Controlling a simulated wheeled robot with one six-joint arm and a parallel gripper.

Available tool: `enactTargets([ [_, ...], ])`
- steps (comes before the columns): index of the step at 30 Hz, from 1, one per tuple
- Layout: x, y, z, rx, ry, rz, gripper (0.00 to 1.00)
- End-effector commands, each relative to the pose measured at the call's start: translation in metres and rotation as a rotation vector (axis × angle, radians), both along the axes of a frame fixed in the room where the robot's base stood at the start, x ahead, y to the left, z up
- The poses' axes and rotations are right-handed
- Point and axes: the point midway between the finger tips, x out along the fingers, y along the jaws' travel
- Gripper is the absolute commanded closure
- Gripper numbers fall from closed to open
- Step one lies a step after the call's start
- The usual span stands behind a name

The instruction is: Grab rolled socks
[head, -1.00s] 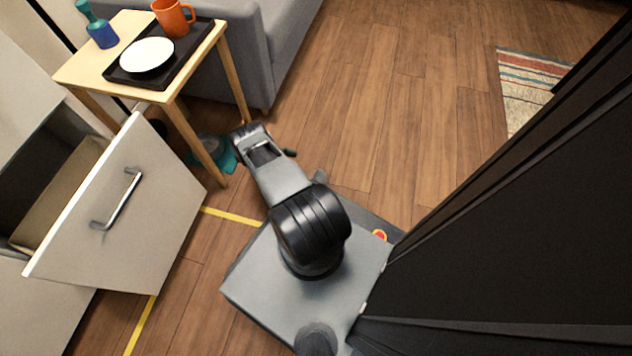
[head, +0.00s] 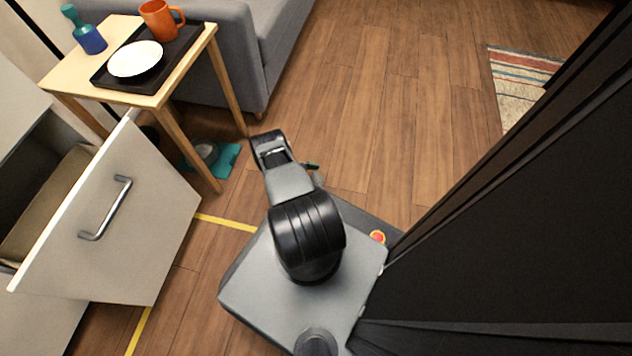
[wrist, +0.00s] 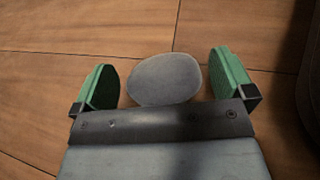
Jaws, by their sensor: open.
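A smooth grey rounded bundle, which looks like the rolled socks (wrist: 165,79), lies on the wood floor in the wrist view. My gripper (wrist: 162,62) is open, with one green finger on each side of the bundle. Gaps show on both sides, so the fingers do not grip it. The near edge of the bundle is close to the gripper's dark front bar; I cannot tell its height below the fingers. In the head view my arm hides most of the gripper, and only a green finger (head: 312,166) shows. A small grey shape beside it may be the socks.
An open drawer (head: 125,215) stands at the left. A wooden side table (head: 60,78) holds a black tray, white plate, orange mug and blue bottle. A teal item (head: 228,158) with a grey thing lies beneath. Floor (head: 400,110) ahead is clear; a dark panel (head: 490,230) stands right.

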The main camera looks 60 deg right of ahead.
Motion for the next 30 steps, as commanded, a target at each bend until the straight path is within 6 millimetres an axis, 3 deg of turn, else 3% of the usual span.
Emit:
enactTargets([
  [6,-0.02,-0.011,-0.01,0.001,0.001,-0.001,0.0],
  [16,-0.023,-0.013,-0.011,0.001,0.0,0.0,0.01],
  [26,-0.022,-0.013,-0.011,0.001,-0.001,0.0,0.33],
  [30,-0.022,-0.013,-0.011,0.001,-0.001,0.0,0.35],
])
